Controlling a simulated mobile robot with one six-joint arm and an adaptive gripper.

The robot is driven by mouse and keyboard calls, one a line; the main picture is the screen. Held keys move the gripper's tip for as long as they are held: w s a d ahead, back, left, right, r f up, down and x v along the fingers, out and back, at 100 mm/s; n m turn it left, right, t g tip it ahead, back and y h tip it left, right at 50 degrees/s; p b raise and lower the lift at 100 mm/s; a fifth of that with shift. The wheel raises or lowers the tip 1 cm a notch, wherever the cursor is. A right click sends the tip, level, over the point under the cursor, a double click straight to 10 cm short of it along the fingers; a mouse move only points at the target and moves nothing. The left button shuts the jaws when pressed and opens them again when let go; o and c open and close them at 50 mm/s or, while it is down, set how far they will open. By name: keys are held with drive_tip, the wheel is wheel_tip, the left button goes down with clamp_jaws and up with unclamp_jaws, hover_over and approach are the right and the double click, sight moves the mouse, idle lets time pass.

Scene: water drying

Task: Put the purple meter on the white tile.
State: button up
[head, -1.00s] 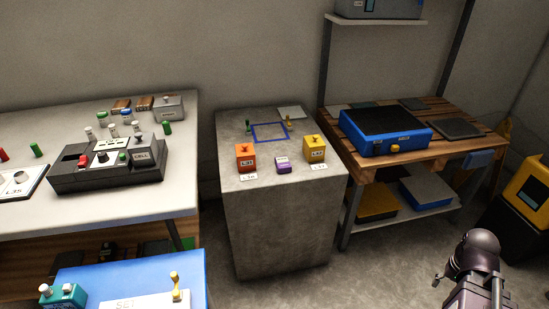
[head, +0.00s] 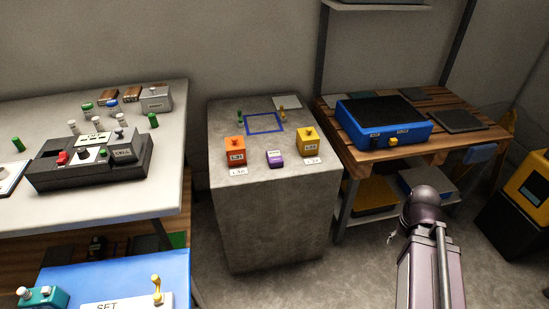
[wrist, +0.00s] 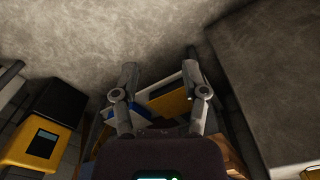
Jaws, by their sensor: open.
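The purple meter (head: 275,158) sits near the front edge of the grey concrete block (head: 265,210), between an orange box (head: 235,150) and a yellow box (head: 309,142). It has a pale label on its upper side. The white tile (head: 287,102) lies flat at the back right of the block top, with nothing seen on it. My arm shows at the lower right of the head view, away from the block. In the wrist view my gripper (wrist: 162,88) is open and empty, its two fingers spread. The meter does not show in the wrist view.
A blue device (head: 383,123) stands on the wooden bench at right. A white table (head: 30,200) with several items is at left.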

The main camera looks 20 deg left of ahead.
drive_tip(key=o, duration=0.5)
drive_tip(key=shift+a, duration=0.15)
drive_tip(key=shift+o, duration=0.5)
drive_tip(key=shift+w+a+r, duration=0.15)
drive_tip(key=shift+w+r, duration=0.05)
drive_tip(key=w+a+r+n+t+p, duration=0.1)
drive_tip(key=w+a+r+n+p, duration=0.1)
drive_tip(key=w+a+r+p, duration=0.5)
drive_tip(key=w+a+r+n+t+p, duration=0.1)
drive_tip(key=w+a+r+p, duration=0.15)
drive_tip(key=a, duration=0.75)
drive_tip(key=w+a+r+n+t+y+p, duration=0.1)
drive_tip(key=a+r+p, duration=0.3)
drive_tip(key=a, duration=0.7)
drive_tip(key=w+a+r+n+t+y+p, duration=0.1)
drive_tip(key=a+r+p, duration=0.3)
drive_tip(key=a, duration=0.8)
drive_tip(key=shift+w+r+n, duration=0.15)
drive_tip(key=shift+r+n, duration=0.45)
drive_tip(key=shift+n, duration=0.1)
drive_tip(key=shift+f, duration=0.15)
drive_tip(key=b, duration=0.7)
hover_over(277, 156)
drive_tip(key=s+d, duration=0.1)
drive_tip(key=s, duration=0.1)
wheel_tip(277, 156, down, 7)
drive_tip(key=shift+w+f, duration=0.1)
drive_tip(key=shift+w+a+f+b, duration=0.15)
drive_tip(key=shift+f+b, duration=0.1)
drive_tip(key=shift+b, duration=0.15)
